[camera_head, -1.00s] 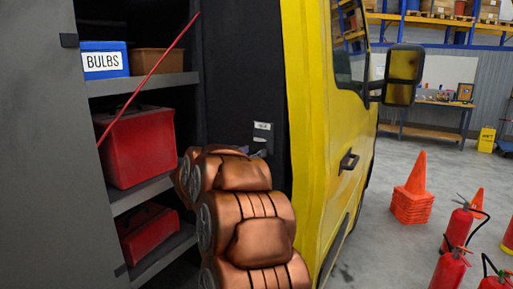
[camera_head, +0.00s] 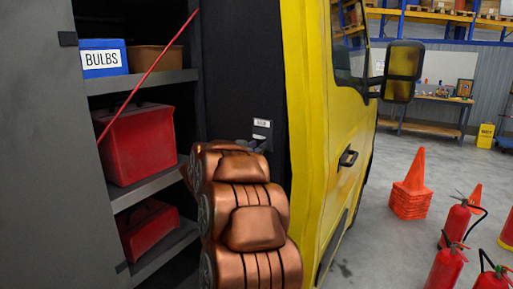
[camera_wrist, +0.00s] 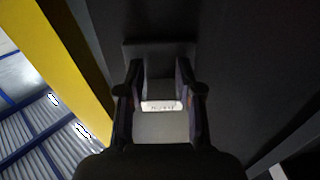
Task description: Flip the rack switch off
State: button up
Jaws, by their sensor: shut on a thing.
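The rack switch is a dark unit on the dark panel beside the shelves. Its housing (camera_head: 264,139) shows just below a small white label (camera_head: 262,123) in the head view. In the wrist view the dark housing (camera_wrist: 160,50) lies just beyond my fingertips. My gripper (camera_head: 246,144) is at the switch, mostly hidden behind my copper arm. In the wrist view my gripper (camera_wrist: 160,72) has a finger on each side of the switch and is shut on it. The label (camera_wrist: 162,106) shows between the fingers. The lever's position is too dark to tell.
Shelves left of the panel hold a blue BULBS bin (camera_head: 104,60), a brown bin (camera_head: 153,59) and red cases (camera_head: 138,143). A thin red rod (camera_head: 148,78) slants across them. The yellow cab (camera_head: 312,150) stands close right. Orange cones (camera_head: 411,190) and extinguishers (camera_head: 447,266) stand farther right.

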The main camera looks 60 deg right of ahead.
grip_shut()
jog(key=shift+d+f+h+b, duration=0.1)
jog(key=shift+f+h+b, duration=0.3)
jog(key=shift+b, duration=0.85)
jog(key=shift+r, duration=0.35)
jog(key=o, duration=0.7)
grip_release()
jog(key=shift+c, duration=0.2)
jog(key=a+f, duration=0.1)
jog(key=a, duration=1.1)
jog(key=shift+s+f, duration=0.2)
jog(key=shift+s, duration=0.05)
